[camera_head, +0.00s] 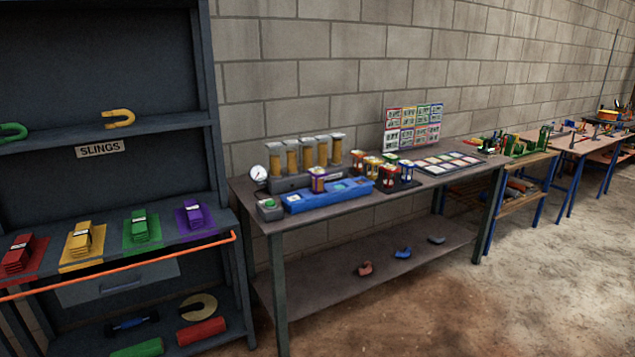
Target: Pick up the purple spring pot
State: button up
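A small pot with purple and orange bands, apparently the purple spring pot (317,180), stands upright on the grey workbench (345,206). It is at the left end of the bench, by the blue tray (325,195) and in front of the grey stand with several yellow cylinders (308,155). I cannot tell whether it stands in the tray or just behind it. Similar pots (374,166) with red, yellow and blue bands stand to its right. My gripper is not in view.
A dark shelf rack (228,200) with coloured slings stands at the left; an orange bar (120,264) runs across its front. A gauge (258,175) and a grey box with a green button (268,207) flank the tray. The floor (480,300) in front right is clear.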

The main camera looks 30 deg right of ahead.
aim_at(319, 175)
jog(key=z, duration=0.05)
jog(key=i, duration=0.9)
jog(key=u, duration=0.05)
